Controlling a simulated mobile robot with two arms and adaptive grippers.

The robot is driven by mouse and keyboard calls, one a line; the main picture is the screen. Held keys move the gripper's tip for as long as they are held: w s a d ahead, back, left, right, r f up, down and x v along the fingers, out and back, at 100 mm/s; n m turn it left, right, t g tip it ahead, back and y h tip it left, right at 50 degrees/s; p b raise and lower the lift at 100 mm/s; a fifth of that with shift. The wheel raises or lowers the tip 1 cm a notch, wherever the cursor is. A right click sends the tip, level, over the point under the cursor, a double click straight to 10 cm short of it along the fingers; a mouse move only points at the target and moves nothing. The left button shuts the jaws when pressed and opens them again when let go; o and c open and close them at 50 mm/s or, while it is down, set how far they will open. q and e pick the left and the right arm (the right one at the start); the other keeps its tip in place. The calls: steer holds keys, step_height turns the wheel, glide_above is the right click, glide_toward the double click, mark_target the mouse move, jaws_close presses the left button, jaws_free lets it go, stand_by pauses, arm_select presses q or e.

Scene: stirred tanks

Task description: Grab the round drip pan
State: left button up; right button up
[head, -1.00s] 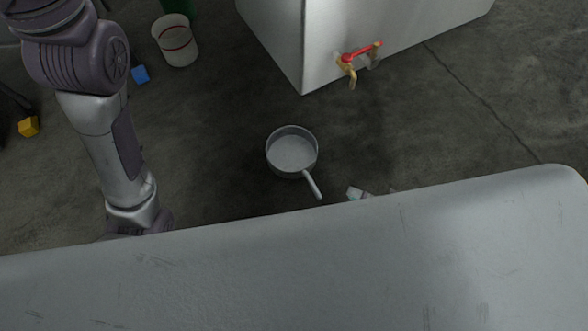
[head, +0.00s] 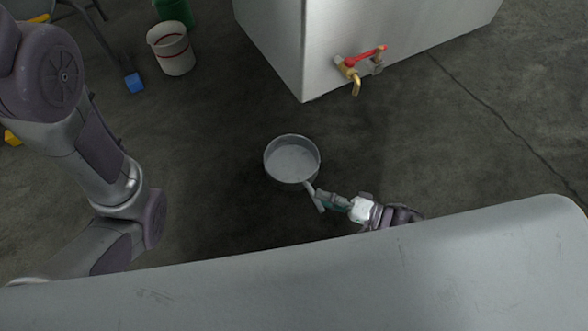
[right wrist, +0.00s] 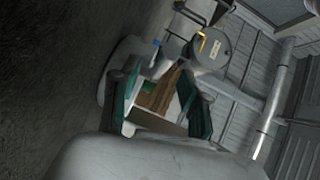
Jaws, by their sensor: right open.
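The round drip pan (head: 291,160) is a shallow grey metal pan with a straight handle. It is on the concrete floor in the middle of the head view, its handle pointing down and right. My right gripper (head: 322,199) is open, its fingertips at the end of the handle; I cannot tell whether they touch it or whether the handle lies between them. In the right wrist view its teal-padded fingers (right wrist: 163,100) are spread apart, and I cannot make out the pan there. My left arm shows at the left of the head view, but its gripper is hidden or outside.
A large pale tank (head: 365,40) with a red-handled brass tap (head: 352,72) stands behind the pan. A white bucket (head: 171,50) and a blue block (head: 133,82) are at the upper left. The floor around the pan is clear.

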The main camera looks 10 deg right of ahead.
mark_target(314, 193)
steer(key=b+x, duration=0.1)
steer(key=x, duration=0.2)
steer(key=shift+w+a+f, duration=0.1)
steer(key=shift+w+a, duration=0.05)
steer(key=shift+w, duration=0.15)
jaws_close()
